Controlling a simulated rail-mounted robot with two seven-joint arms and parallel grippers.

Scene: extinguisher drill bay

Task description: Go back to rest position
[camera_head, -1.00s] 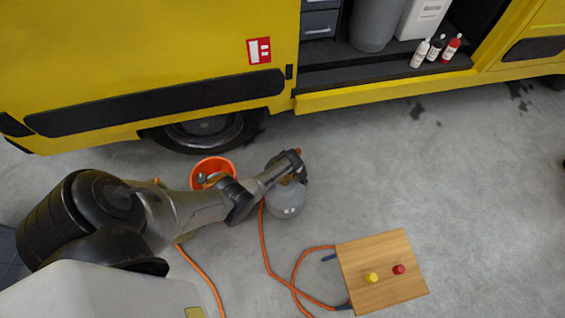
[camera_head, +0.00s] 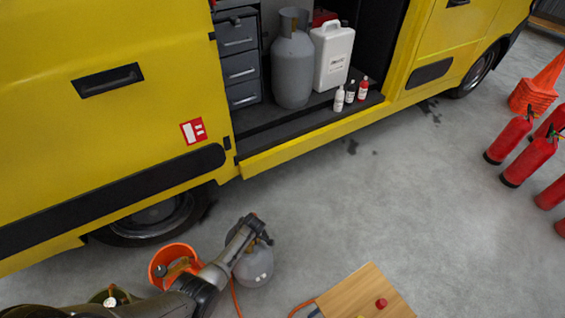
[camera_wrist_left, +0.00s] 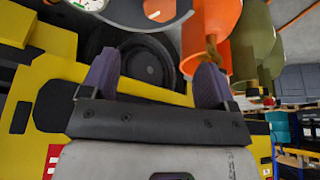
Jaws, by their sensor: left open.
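My left gripper (camera_head: 256,228) is at the end of the arm coming in from the lower left in the head view. It overlaps the top of a small grey gas cylinder (camera_head: 256,268) on the floor; I cannot tell whether they touch. In the left wrist view the two fingers of this gripper (camera_wrist_left: 155,75) stand wide apart with nothing between them. My right gripper is in neither view.
An orange bucket (camera_head: 160,282) stands beside my left arm, with an olive vessel with a gauge (camera_head: 112,298) nearby. The yellow van (camera_head: 150,120) is close behind. A wooden board (camera_head: 355,290) lies right. Fire extinguishers (camera_head: 530,160) stand far right; the middle floor is clear.

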